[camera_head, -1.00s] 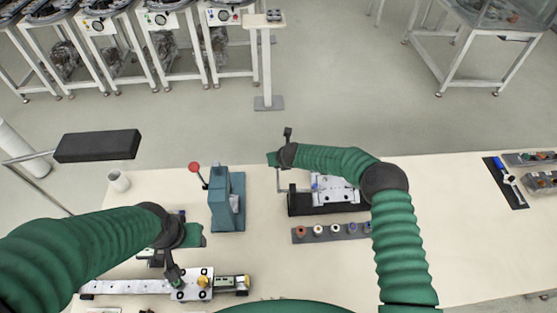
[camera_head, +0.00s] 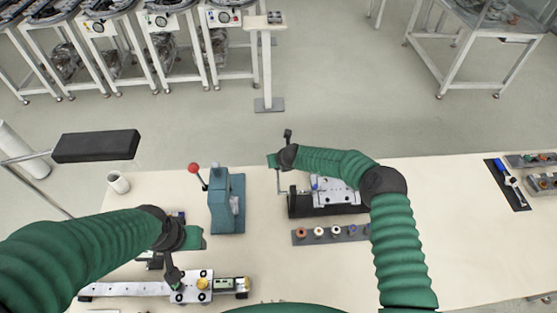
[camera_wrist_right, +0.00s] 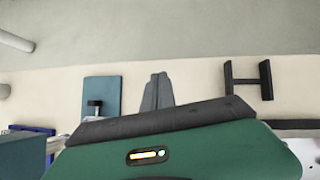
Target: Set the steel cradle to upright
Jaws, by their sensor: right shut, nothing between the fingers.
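The steel cradle (camera_head: 335,192) appears as a pale metal block on a black base, right of centre on the bench in the head view. My right arm passes behind and above it. My right gripper is at the cradle's left, beside a thin grey rod; its shut, empty fingers (camera_wrist_right: 157,88) show in the right wrist view. I cannot tell whether they touch the cradle or exactly how the cradle is tilted. My left gripper (camera_head: 176,284) is low at the left, over a white block with a yellow knob (camera_head: 202,284); its jaw opening is unclear.
A teal press (camera_head: 226,205) with a red-knobbed lever stands between my arms. A strip of several small coloured parts (camera_head: 333,233) lies in front of the cradle. A white cup (camera_head: 118,183) stands at the back left.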

